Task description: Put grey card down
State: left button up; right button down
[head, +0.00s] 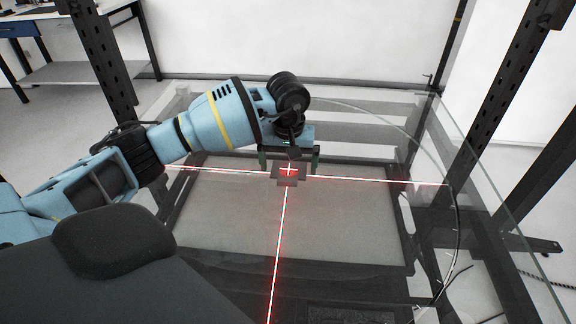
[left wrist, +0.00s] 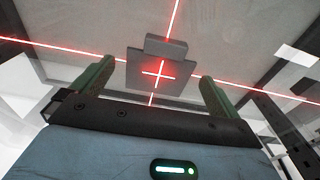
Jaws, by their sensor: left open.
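My left gripper (head: 290,165) is open above the card. Its two green fingers stand apart, one on each side of the card; in the left wrist view the fingers (left wrist: 152,85) show gaps to the card's sides. My right gripper is not in view.
Red laser lines (head: 390,181) cross the glass. Dark perforated posts (head: 101,60) rise at the left and right (head: 500,110). A black cable (head: 457,235) hangs at the right edge. The glass around the card is clear. A workbench (head: 60,70) stands far back left.

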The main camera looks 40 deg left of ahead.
aim_at(288, 177)
pick_arm(q)
notch_tip(288, 177, up, 11)
jog(key=shift+s+d, duration=0.2)
jog(key=shift+s, duration=0.15)
dwell(0.6)
